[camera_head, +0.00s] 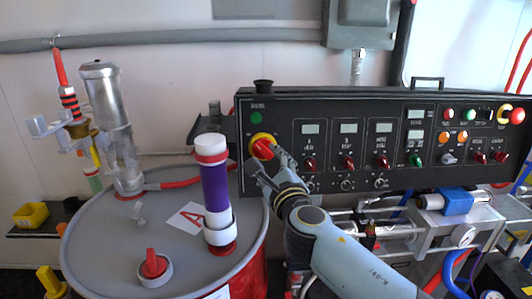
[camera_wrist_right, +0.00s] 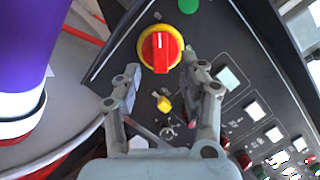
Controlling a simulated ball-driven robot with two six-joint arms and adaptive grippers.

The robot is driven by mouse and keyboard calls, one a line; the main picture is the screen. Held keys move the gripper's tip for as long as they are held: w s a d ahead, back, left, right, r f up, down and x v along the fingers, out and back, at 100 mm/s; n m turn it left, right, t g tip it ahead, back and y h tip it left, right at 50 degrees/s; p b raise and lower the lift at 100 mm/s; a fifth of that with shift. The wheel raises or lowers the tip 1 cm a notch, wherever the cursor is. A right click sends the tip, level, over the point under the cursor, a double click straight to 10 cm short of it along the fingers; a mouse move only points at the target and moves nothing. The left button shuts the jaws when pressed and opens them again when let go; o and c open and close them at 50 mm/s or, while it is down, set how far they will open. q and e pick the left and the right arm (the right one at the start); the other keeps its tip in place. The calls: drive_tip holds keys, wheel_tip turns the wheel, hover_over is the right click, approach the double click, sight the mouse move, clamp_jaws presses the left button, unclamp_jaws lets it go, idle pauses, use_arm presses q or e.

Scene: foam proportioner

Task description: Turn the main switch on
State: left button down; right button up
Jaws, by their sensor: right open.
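The main switch (camera_head: 263,147) is a red rotary knob on a yellow disc at the left end of the black control panel (camera_head: 440,185). In the right wrist view the red knob (camera_wrist_right: 160,52) stands with its white mark pointing up, towards the top of that picture. My right gripper (camera_head: 267,170) is at the panel just below the switch. In the right wrist view its open fingers (camera_wrist_right: 158,75) lie to either side of the knob's lower part, with nothing held between them. I cannot tell whether a finger touches the knob. My left gripper does not show.
A grey drum (camera_head: 120,235) stands left of the panel, with a purple and white cylinder (camera_head: 216,190) close to the switch. A small yellow knob (camera_wrist_right: 164,103) sits below the switch. More knobs and buttons fill the panel to the right.

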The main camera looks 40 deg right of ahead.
sight(265, 152)
drive_tip(key=shift+x, duration=2.15)
clamp_jaws()
